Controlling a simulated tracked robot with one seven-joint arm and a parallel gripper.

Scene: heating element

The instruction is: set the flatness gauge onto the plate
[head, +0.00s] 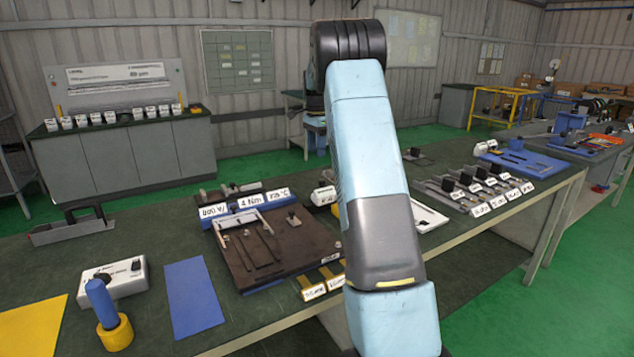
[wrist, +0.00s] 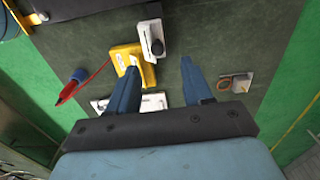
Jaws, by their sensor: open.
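A long grey bar with a dark arched handle (head: 70,228), which looks like the flatness gauge, lies at the left back of the green bench in the head view. A dark brown plate (head: 245,262) with thin rods and a light bracket on it lies mid-bench, to the right of the bar and apart from it. My gripper (wrist: 158,74) shows in the wrist view with its two blue fingers apart and nothing held. In the head view my arm hides the gripper and part of the bench. I cannot make out the bar in the wrist view.
In the wrist view a yellow block (wrist: 128,57) and a white device (wrist: 150,38) lie just beyond the fingers. A white box (head: 122,278), a blue-handled tool (head: 100,300) and a blue sheet (head: 193,298) lie left of the plate. Labelled blocks (head: 244,207) stand behind it.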

